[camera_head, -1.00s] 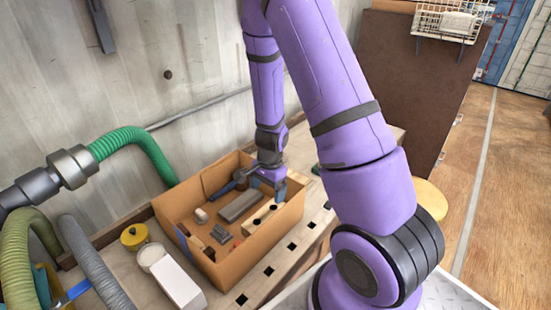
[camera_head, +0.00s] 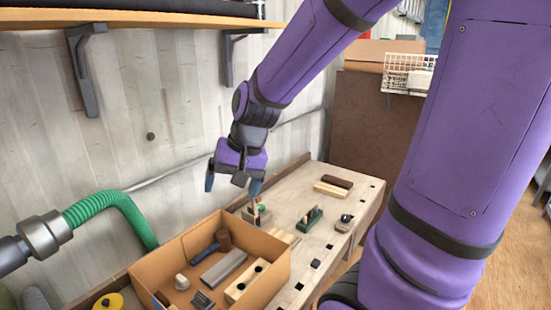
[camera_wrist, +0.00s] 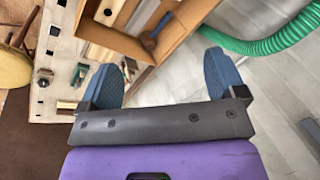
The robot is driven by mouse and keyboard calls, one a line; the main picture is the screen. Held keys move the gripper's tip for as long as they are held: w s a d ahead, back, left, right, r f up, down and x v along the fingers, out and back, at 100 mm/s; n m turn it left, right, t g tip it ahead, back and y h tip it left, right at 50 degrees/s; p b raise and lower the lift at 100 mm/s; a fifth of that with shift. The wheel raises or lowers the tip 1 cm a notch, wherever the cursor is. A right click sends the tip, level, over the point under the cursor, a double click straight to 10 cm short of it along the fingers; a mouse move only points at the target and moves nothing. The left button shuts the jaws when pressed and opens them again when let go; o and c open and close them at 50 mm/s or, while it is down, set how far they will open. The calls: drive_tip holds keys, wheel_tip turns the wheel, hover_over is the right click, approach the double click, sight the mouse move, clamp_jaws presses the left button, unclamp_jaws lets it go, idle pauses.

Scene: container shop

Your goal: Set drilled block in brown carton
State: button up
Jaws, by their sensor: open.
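The brown carton (camera_head: 273,285) stands open on the bench at the lower left of the head view. Its wall also shows at the top of the wrist view (camera_wrist: 178,27). The drilled block (camera_head: 240,286), pale wood with dark holes, lies inside the carton along its right side. Part of it seems to show at the top edge of the wrist view (camera_wrist: 98,12). My gripper (camera_head: 232,187) is open and empty, above and behind the carton, apart from the block. Its two blue fingers stand wide apart in the wrist view (camera_wrist: 160,62).
The carton also holds a mallet (camera_head: 223,238), a grey bar (camera_head: 222,268) and a white cylinder (camera_head: 181,283). Blocks and small tools lie on the bench right of it, including a green tool (camera_head: 311,219) and a brown block (camera_head: 336,181). A green hose (camera_head: 115,204) curves at left.

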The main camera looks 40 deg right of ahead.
drive_tip(key=s+r+n+t+h, duration=0.2)
drive_tip(key=s+r+n, duration=0.3)
drive_tip(key=s+r, duration=0.5)
drive_tip(key=shift+s+n, duration=0.3)
drive_tip(key=shift+s, duration=1.3)
drive_tip(key=shift+d+r, duration=0.1)
